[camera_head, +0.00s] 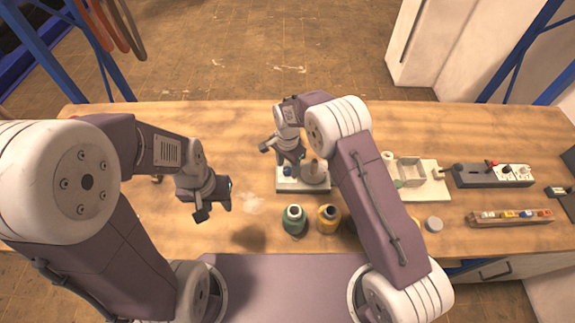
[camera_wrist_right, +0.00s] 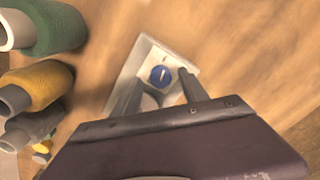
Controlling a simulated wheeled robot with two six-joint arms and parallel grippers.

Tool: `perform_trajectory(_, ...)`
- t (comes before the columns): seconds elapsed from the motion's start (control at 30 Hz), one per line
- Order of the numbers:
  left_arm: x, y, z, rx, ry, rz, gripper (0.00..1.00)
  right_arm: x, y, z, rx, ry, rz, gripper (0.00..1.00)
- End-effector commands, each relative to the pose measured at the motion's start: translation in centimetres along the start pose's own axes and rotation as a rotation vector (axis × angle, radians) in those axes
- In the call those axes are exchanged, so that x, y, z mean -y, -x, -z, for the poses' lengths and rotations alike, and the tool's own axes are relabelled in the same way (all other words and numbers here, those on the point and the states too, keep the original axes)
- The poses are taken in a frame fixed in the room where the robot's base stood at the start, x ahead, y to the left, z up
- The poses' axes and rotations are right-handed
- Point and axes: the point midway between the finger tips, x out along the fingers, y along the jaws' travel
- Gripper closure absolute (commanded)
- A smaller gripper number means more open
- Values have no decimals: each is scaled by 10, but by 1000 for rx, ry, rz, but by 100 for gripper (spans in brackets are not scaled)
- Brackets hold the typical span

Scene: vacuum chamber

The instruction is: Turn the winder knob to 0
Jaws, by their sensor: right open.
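The winder (camera_head: 303,184) is a small white and grey device standing on the table in front of my right arm. Its blue round knob (camera_wrist_right: 160,76) with a white pointer line shows in the right wrist view, on a pale plate. The pointer stands nearly upright in that picture, tilted slightly right. No scale marks can be read. My right gripper (camera_head: 284,155) is open above the winder; in the wrist view its fingers (camera_wrist_right: 158,88) stand on either side of the knob, with no clear contact. My left gripper (camera_head: 216,200) hovers empty over the table to the left; its jaw gap is unclear.
A green spool (camera_head: 294,220) and a yellow spool (camera_head: 328,219) stand in front of the winder; more lie partly behind my right arm. To the right are a cream fixture (camera_head: 428,182), a grey switch box (camera_head: 490,176) and a wooden block rack (camera_head: 510,217). The table's back left is clear.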

Motion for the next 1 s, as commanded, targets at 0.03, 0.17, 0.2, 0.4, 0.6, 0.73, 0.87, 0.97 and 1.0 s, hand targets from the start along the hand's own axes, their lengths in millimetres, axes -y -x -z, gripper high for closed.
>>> perform_trajectory(0.03, 0, 2, 0, 0, 0, 0, 64, 0, -4, 0, 0, 0, -1, 48)
perform_trajectory(0.17, 0, 2, 0, 0, 0, 0, 64, 0, -9, 0, 0, 0, 1, 48)
perform_trajectory(0.2, 0, 2, 0, 0, 0, 0, 64, 0, -9, 0, -1, 0, 1, 48)
perform_trajectory(0.4, 0, 2, 0, 0, 0, 0, 64, 0, -8, 0, 0, 0, 1, 68)
perform_trajectory(0.6, 0, 2, 0, 0, 0, 0, 64, 0, -8, 0, 0, 0, 1, 100)
perform_trajectory(0.73, 0, 1, 0, 0, 0, 0, 64, 0, -8, 0, 0, 8, 1, 100)
perform_trajectory(0.87, 0, 0, 0, 0, 0, 0, 64, 0, -8, 0, 0, 41, 1, 100)
perform_trajectory(0.97, 0, -1, 0, 0, 0, 0, 64, 0, -8, 0, 0, 91, 1, 100)
perform_trajectory(1.0, 0, -1, 0, 0, 0, 0, 64, 0, -8, 0, 0, 116, 1, 100)
